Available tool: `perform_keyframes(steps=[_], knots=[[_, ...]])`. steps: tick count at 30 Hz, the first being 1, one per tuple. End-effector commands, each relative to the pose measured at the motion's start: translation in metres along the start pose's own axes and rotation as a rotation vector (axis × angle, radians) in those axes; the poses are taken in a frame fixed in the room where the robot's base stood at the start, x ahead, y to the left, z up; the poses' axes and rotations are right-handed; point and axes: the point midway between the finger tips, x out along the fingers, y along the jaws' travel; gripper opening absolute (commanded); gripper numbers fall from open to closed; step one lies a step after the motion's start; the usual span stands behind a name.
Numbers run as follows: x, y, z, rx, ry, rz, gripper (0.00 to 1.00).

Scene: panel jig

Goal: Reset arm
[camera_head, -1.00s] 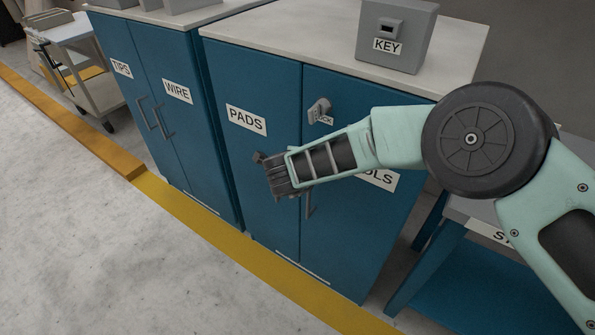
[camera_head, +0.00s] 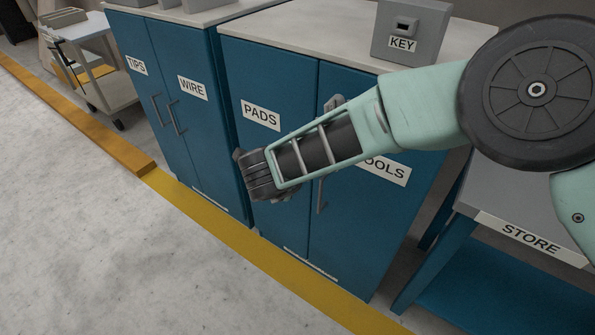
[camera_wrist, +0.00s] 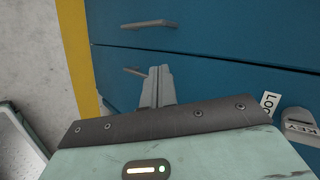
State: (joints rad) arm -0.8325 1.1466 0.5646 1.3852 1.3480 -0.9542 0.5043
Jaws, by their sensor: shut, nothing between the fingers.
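My gripper (camera_head: 256,178) hangs in front of the blue cabinet labelled PADS and TOOLS (camera_head: 275,70), near its left door in the head view. In the wrist view my gripper's two grey fingers (camera_wrist: 159,72) are together with nothing between them. They point toward the blue cabinet doors (camera_wrist: 215,60). My pale green arm reaches in from the right and covers part of the right door and most of the lock in the head view.
A grey KEY box (camera_head: 412,30) stands on the cabinet top. A TIPS and WIRE cabinet (camera_head: 180,50) is to the left, a STORE bench (camera_head: 515,235) to the right. A cart (camera_head: 95,70) stands at the far left. The grey floor (camera_head: 90,230) beyond the yellow line is clear.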

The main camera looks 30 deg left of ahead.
Motion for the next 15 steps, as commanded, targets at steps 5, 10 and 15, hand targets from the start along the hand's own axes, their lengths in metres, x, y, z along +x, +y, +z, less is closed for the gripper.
perform_keyframes(steps=[5, 10, 15], knots=[[-0.009, 0.0, 0.002, 0.0, 0.001, 0.001, 0.0], [-0.013, -0.005, 0.003, -0.011, -0.013, -0.005, 0.0], [-0.046, -0.05, 0.006, -0.145, -0.16, -0.058, 0.0]])
